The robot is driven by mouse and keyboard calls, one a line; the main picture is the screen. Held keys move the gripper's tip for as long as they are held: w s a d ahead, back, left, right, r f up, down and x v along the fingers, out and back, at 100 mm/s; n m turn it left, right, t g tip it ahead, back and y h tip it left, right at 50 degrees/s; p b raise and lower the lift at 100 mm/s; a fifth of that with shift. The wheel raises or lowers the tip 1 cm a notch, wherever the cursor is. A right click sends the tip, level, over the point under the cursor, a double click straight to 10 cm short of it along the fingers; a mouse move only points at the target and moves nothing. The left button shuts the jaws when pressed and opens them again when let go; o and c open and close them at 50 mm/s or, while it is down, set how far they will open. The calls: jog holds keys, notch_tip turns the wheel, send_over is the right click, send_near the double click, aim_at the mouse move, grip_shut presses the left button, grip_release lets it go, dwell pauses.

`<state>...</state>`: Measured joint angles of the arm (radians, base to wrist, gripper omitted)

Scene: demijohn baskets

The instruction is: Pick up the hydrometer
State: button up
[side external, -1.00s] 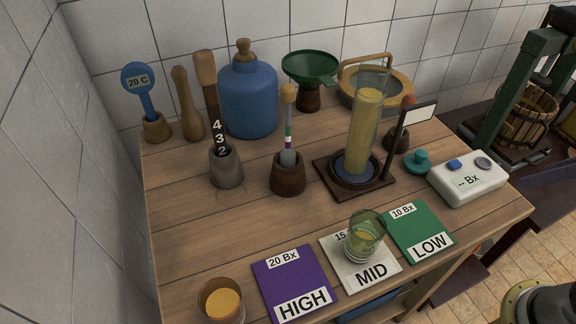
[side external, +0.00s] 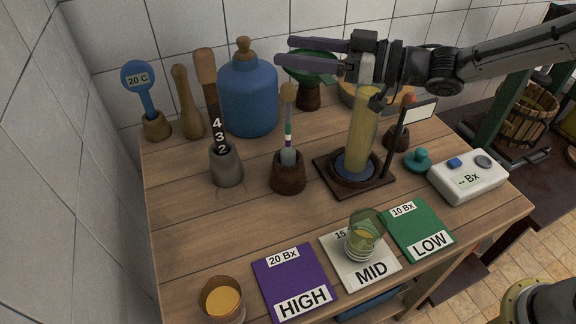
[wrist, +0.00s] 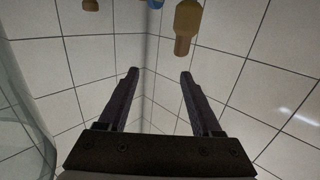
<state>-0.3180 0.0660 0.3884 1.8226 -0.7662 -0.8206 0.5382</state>
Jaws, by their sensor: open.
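The hydrometer (side external: 288,130) stands upright in a dark wooden holder (side external: 287,178) near the middle of the table. It has a tan rounded top and a pale stem with green, white and purple bands. My gripper (side external: 284,52) is open and empty, its dark fingers pointing left. In the side view it appears above the hydrometer's top and in front of the green funnel. In the wrist view my gripper (wrist: 160,74) has a clear gap between its fingers. A tan wooden top (wrist: 187,22) shows beyond them; I cannot tell which object it belongs to.
A tall glass cylinder (side external: 360,135) of yellow liquid stands right of the hydrometer. A numbered stick (side external: 210,90) in a grey cup and a blue demijohn (side external: 248,100) stand left and behind. HIGH (side external: 293,283), MID and LOW cards lie in front. Bare wood (side external: 215,225) lies at front left.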

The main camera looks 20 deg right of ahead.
aim_at(288, 100)
jog(key=shift+s+a+f+n+g+y, duration=0.1)
jog(key=shift+a+n+g+y, duration=0.05)
jog(key=shift+a+y, duration=0.15)
jog(key=shift+s+a+f+n+g+y, duration=0.1)
jog(key=shift+a+g+y, duration=0.1)
jog(key=shift+a, duration=0.25)
jog(key=shift+s+a+f+n+g+y, duration=0.1)
jog(key=shift+a+n+g+y, duration=0.1)
jog(key=shift+a, duration=0.15)
jog(key=shift+a+f, duration=0.1)
jog(key=shift+f, duration=0.15)
notch_tip(288, 100, down, 2)
jog(key=shift+f, duration=0.2)
notch_tip(288, 100, down, 4)
jog(key=shift+f, duration=0.15)
jog(key=x, duration=0.3)
grip_shut()
